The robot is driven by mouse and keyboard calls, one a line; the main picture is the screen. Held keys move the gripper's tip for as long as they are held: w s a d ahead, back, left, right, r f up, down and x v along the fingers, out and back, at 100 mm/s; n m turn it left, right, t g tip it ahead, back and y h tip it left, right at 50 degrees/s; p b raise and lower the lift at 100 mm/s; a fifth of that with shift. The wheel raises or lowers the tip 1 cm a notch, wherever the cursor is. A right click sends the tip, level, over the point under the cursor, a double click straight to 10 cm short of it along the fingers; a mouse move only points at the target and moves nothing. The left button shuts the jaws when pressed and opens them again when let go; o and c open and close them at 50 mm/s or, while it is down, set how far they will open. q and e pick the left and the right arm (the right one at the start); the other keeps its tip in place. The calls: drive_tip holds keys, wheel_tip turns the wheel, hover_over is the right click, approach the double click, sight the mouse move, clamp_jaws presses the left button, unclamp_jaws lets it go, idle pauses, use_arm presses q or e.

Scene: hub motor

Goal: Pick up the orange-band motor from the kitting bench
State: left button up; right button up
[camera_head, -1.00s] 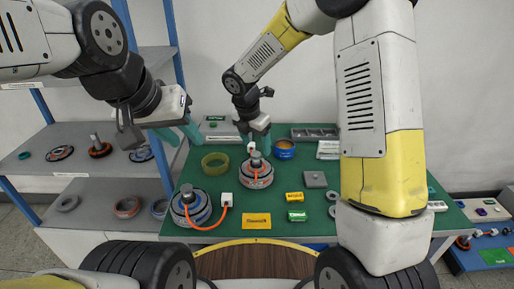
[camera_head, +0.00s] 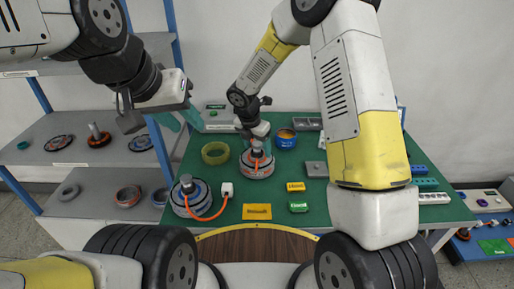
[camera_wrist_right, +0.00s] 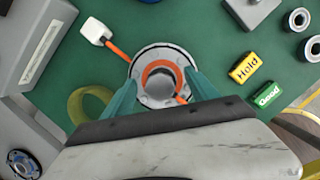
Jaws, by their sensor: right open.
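Two round grey motors with orange cables sit on the green kitting bench (camera_head: 335,208). The farther motor (camera_head: 257,170) shows a reddish-orange band; the nearer motor (camera_head: 190,205) shows a bluish band, with its white plug (camera_head: 227,189) beside it. My right gripper (camera_head: 258,146) is open, low over the farther motor. In the right wrist view, its teal fingers (camera_wrist_right: 161,90) stand on either side of that motor (camera_wrist_right: 163,55), whose white plug (camera_wrist_right: 96,31) lies to the upper left. Contact is unclear. My left gripper (camera_head: 181,119) is open and empty, above the bench's far left.
A yellow-green ring (camera_head: 215,153) and a blue container (camera_head: 285,139) stand near the farther motor. Yellow (camera_head: 296,186) and green (camera_head: 298,207) blocks and a yellow card (camera_head: 257,212) lie in front. Grey shelves (camera_head: 60,150) stand left. A side table (camera_head: 485,205) stands right.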

clamp_jaws()
drive_tip(key=shift+w+r, duration=0.1)
drive_tip(key=shift+r, duration=0.05)
drive_tip(key=shift+r, duration=0.1)
